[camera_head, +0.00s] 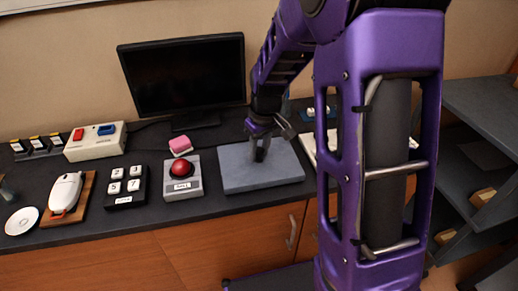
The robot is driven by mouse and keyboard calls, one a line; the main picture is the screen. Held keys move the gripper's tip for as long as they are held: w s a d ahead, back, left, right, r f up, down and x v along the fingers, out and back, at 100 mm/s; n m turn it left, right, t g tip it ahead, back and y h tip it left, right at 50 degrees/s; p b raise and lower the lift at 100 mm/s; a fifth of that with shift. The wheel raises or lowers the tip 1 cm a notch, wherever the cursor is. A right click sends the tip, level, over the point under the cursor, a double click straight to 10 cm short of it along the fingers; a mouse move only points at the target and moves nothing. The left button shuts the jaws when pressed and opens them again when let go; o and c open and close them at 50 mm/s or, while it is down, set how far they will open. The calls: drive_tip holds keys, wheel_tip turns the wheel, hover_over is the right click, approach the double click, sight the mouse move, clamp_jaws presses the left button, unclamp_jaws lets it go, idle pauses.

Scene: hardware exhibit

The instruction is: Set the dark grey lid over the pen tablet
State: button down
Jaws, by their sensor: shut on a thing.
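The dark grey lid (238,177) is a broad, flat-topped box shape on the dark counter, right of centre. My gripper (261,155) points down at the middle of its top and is shut on it; the grip point is small and partly hidden by the fingers. The lid looks level and at or very near the counter top; I cannot tell if a small gap is under it. The pen tablet is not clearly seen; whether it is under the lid I cannot tell.
A red push button on a grey box (183,187) stands close left of the lid, with a pink block (180,145) behind it. A monitor (185,75) stands behind. A pale flat object (308,146) lies to the right, partly hidden by my arm. Number keys (126,187) and a white mouse (66,192) are further left.

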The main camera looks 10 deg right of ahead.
drive_tip(key=shift+f, duration=0.2)
unclamp_jaws()
idle(0.6)
drive_tip(key=shift+r+p, duration=2.65)
drive_tip(key=shift+r, duration=0.85)
